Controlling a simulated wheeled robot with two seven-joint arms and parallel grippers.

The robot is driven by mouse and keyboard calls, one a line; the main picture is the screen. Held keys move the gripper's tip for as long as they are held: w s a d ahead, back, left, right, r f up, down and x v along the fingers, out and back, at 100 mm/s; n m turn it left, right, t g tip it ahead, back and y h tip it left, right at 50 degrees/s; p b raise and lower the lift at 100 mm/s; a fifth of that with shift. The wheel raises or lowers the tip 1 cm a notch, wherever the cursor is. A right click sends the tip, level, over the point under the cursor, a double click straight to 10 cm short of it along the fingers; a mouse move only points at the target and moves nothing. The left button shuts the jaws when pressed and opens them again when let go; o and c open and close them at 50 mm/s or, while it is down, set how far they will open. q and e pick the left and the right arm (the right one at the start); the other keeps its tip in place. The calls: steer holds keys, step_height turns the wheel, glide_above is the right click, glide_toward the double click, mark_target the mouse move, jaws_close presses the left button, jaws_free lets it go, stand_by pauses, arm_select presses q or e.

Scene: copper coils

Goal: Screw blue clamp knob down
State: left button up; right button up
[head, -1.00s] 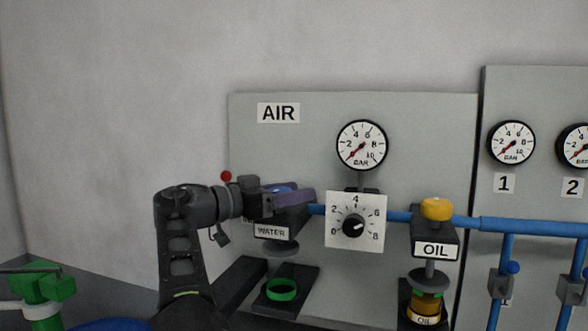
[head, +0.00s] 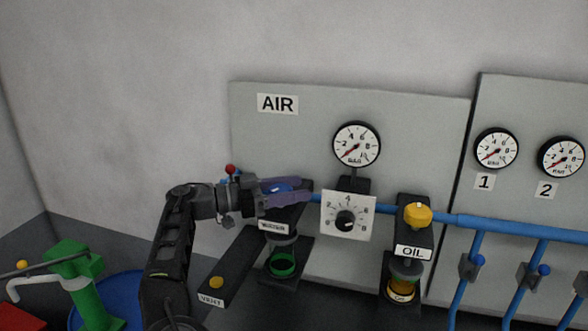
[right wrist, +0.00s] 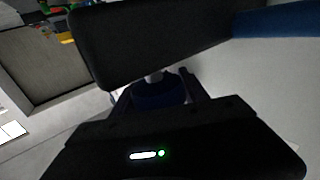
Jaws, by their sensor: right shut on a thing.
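The blue clamp knob (head: 277,188) sits on top of the dark block labelled WATER (head: 273,227), at the left of the AIR panel. My right gripper (head: 290,190) comes in from the left and is shut on the blue knob, with its purple-grey fingers on either side. In the right wrist view the blue knob (right wrist: 158,95) shows dark between the fingers, under a black block. The fingers hide part of the knob. My left gripper is not in view.
A green-ringed bowl (head: 283,265) is below the WATER block. A yellow knob (head: 417,215) tops the OIL block to the right. A dial plate (head: 347,216) stands between them on the blue pipe (head: 480,222). A VENT block (head: 215,287) and green pump (head: 85,290) are lower left.

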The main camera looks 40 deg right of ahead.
steer(key=shift+w+a+r, duration=0.1)
steer(key=shift+r, duration=0.2)
steer(key=o, duration=1.2)
steer(key=shift+o, duration=0.8)
steer(key=shift+f, duration=0.2)
